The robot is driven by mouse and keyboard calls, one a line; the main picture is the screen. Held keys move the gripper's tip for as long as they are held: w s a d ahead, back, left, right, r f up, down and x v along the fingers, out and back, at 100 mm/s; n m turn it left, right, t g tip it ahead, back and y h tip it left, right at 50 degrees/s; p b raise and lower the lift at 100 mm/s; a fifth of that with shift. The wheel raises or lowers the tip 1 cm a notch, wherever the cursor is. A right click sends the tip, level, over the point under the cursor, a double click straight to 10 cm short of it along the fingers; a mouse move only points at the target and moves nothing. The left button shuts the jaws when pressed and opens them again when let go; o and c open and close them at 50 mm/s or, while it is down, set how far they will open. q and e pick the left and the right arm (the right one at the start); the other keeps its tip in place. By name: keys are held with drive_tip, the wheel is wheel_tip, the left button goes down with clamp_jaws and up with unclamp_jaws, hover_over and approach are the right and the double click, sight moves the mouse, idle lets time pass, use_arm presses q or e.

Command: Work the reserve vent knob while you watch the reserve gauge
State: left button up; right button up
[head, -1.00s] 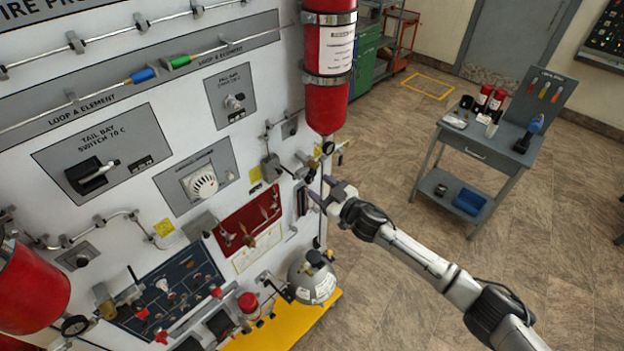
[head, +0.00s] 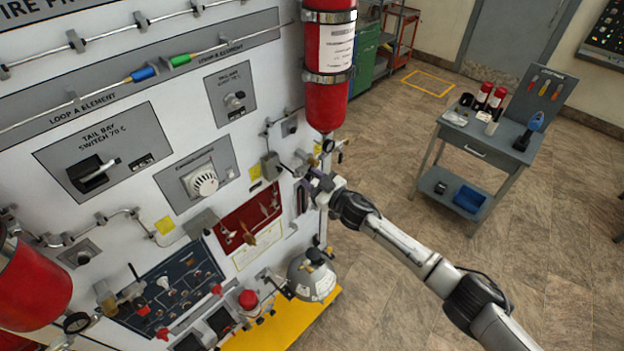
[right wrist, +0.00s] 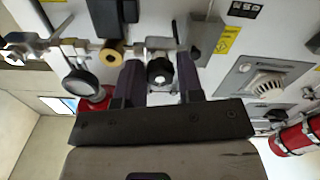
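My right gripper (head: 320,184) is at the right edge of the white panel, below the upright red bottle. In the right wrist view its two dark fingers (right wrist: 160,84) stand apart, one on each side of a small dark knob (right wrist: 160,72) with a pale centre, which I take to be the reserve vent knob. I cannot tell whether the fingers touch it. In the head view the gripper hides this knob. A small round gauge (head: 328,147), likely the reserve gauge, sits just above the gripper; a gauge also shows in the right wrist view (right wrist: 80,87). Its reading is illegible. My left gripper is out of view.
The red bottle (head: 327,105) hangs just above the gripper. Pipes and fittings crowd the panel edge. A grey sphere (head: 312,277) on a yellow base is below. A grey cart (head: 480,150) stands to the right, with open floor around it.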

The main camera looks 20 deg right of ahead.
drive_tip(key=c, duration=0.5)
drive_tip(key=n, duration=0.5)
drive_tip(key=shift+n, duration=0.4)
drive_tip(key=shift+n+b, duration=0.5)
drive_tip(key=shift+n, duration=1.8)
drive_tip(key=o, duration=0.9)
drive_tip(key=shift+d, duration=0.1)
